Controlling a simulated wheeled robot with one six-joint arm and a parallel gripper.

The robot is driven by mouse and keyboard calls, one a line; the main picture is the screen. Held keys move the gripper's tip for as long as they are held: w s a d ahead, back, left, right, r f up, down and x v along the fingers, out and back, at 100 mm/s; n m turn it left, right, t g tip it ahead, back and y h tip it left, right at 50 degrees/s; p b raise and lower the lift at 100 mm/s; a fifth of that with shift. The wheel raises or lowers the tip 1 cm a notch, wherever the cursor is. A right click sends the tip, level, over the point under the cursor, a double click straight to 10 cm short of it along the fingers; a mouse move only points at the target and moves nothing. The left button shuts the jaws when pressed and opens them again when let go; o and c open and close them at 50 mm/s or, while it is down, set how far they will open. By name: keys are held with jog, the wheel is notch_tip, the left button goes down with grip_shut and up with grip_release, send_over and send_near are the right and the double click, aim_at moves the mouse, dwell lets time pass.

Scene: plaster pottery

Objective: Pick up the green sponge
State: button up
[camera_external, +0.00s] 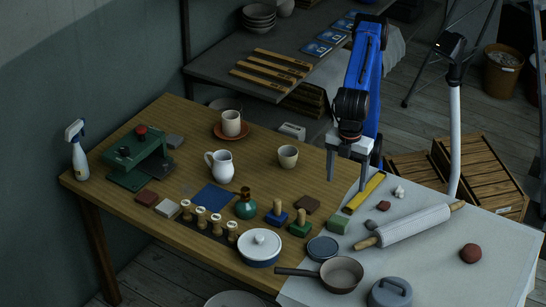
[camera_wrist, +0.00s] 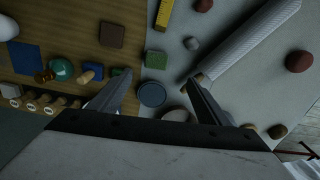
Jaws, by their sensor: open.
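The green sponge (camera_external: 337,225) is a small block near the middle of the front part of the table, at the edge between the bare wood and the pale cloth. In the wrist view the green sponge (camera_wrist: 156,60) lies just past the fingertips, roughly midway between their lines. My gripper (camera_external: 347,183) is open and empty, pointing down above the table, behind and above the sponge in the external view. Both fingers of my gripper (camera_wrist: 157,77) show in the wrist view, spread apart with nothing held. They do not touch the sponge.
A rolling pin (camera_external: 415,225) lies right of the sponge, and a yellow ruler (camera_external: 363,194) lies behind it. A dark round disc (camera_external: 322,248) is in front. Stamps with wooden knobs (camera_external: 300,224) stand left.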

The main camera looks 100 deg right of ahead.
send_near(340, 218)
jog(key=f, duration=0.5)
jog(key=shift+s+a+f, duration=0.15)
jog(key=shift+s, duration=0.15)
jog(key=shift+w+f, duration=0.2)
jog(key=shift+f, duration=1.1)
jog(key=shift+w+f, duration=0.15)
jog(key=shift+f, duration=1.15)
jog(key=c, duration=1.1)
